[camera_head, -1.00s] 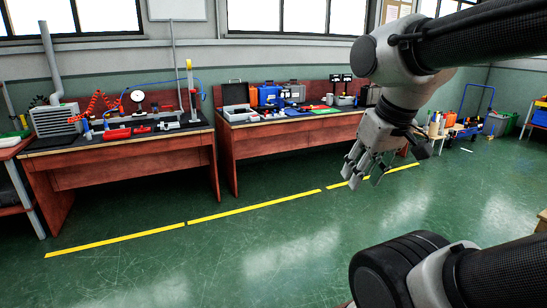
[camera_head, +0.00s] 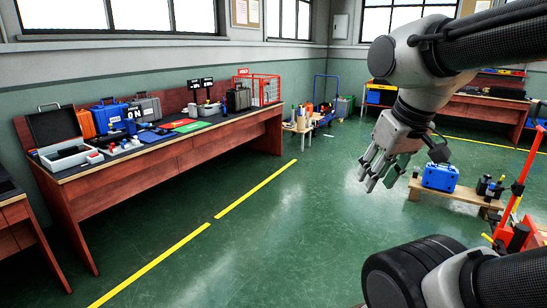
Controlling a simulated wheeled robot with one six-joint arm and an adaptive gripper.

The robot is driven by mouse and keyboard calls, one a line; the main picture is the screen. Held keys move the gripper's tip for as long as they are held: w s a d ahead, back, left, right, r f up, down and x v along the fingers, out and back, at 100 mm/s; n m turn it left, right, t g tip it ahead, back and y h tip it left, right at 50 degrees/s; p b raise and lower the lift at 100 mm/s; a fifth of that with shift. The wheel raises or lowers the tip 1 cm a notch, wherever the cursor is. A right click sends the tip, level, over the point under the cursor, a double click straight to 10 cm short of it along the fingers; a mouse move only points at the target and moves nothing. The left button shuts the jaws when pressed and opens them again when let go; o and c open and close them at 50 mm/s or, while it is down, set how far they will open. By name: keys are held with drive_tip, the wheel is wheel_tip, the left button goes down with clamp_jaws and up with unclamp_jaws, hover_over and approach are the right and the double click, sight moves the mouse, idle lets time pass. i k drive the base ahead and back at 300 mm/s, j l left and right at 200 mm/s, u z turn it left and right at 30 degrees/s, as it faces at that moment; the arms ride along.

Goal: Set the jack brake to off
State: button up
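My gripper (camera_head: 378,172) hangs in mid-air at the right of the view. Its fingers are spread apart and nothing is between them. A red-orange upright frame with a black lower part, which may be the jack (camera_head: 517,196), stands at the right edge, partly cut off by the frame and my arm. I cannot make out a brake or its setting on it. My gripper is left of this frame and apart from it.
A blue case (camera_head: 440,177) and dark items sit on a low wooden bench (camera_head: 468,196). A long workbench (camera_head: 180,162) with cases, trays and signs runs along the left wall. Another bench (camera_head: 478,106) stands at the back.

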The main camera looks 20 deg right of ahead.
sight(501, 189)
drive_tip(key=i+l+z, duration=0.15)
drive_tip(key=i+z, duration=0.3)
drive_tip(key=i, duration=0.25)
drive_tip(key=i+j+z, duration=0.15)
drive_tip(key=i+z, duration=0.3)
drive_tip(key=i, duration=0.25)
drive_tip(key=i+l+z, duration=0.1)
drive_tip(key=i+z, duration=0.35)
drive_tip(key=i, duration=0.4)
drive_tip(key=i+j+z, duration=0.2)
drive_tip(key=i+z, duration=0.3)
drive_tip(key=i, duration=0.35)
drive_tip(key=i+l+z, duration=0.5)
drive_tip(key=i, duration=0.25)
drive_tip(key=j, duration=0.1)
